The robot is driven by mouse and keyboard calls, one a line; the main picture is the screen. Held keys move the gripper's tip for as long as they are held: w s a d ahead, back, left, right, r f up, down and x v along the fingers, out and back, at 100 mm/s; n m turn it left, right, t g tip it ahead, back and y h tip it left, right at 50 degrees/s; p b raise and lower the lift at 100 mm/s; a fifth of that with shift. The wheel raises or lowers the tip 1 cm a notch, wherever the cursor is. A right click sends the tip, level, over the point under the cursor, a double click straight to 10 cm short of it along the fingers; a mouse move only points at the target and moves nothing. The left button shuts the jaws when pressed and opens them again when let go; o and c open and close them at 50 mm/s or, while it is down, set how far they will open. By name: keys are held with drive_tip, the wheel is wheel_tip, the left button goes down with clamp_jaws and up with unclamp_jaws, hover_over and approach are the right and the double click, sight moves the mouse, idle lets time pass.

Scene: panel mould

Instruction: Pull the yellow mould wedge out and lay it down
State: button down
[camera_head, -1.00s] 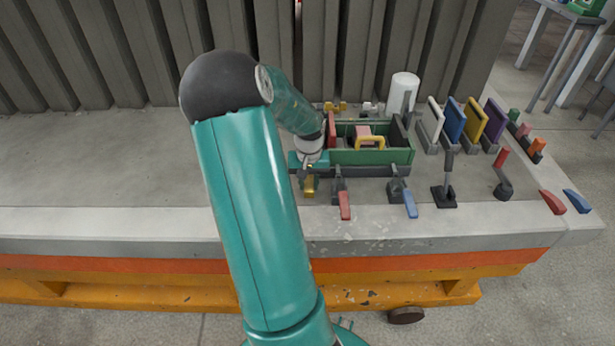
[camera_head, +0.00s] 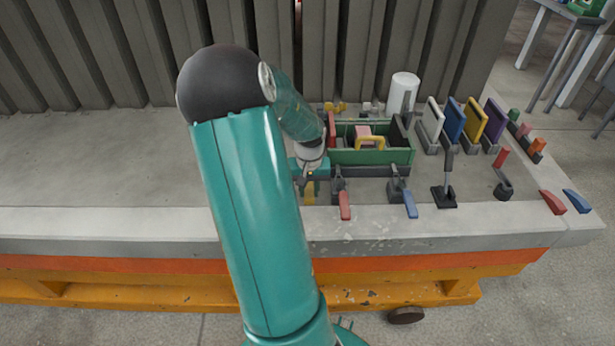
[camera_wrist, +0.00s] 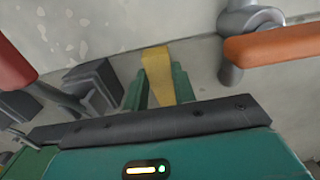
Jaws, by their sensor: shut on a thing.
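The yellow mould wedge (camera_head: 310,197) shows as a small yellow piece at the front left of the green mould box (camera_head: 400,157). In the wrist view the wedge (camera_wrist: 157,70) is a flat yellow bar between two teal fingers, with its end sticking out past them. My gripper (camera_wrist: 159,88) is shut on it. In the head view my gripper (camera_head: 308,183) is low over the bench, by the left end of the dark front rail (camera_head: 365,171). The wedge's inner end is hidden, and I cannot tell whether it still touches the mould.
A red-handled clamp (camera_head: 344,205) and a blue-handled clamp (camera_head: 409,203) stand right of my gripper. A black-based lever (camera_head: 446,190) and coloured panels (camera_head: 454,118) are farther right. An orange handle (camera_wrist: 270,46) is close in the wrist view. The bench (camera_head: 100,170) is clear on the left.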

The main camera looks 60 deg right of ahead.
drive_tip(key=shift+s+a, duration=0.45)
drive_tip(key=shift+a, duration=0.45)
drive_tip(key=shift+s+a, duration=0.45)
drive_tip(key=shift+a, duration=0.4)
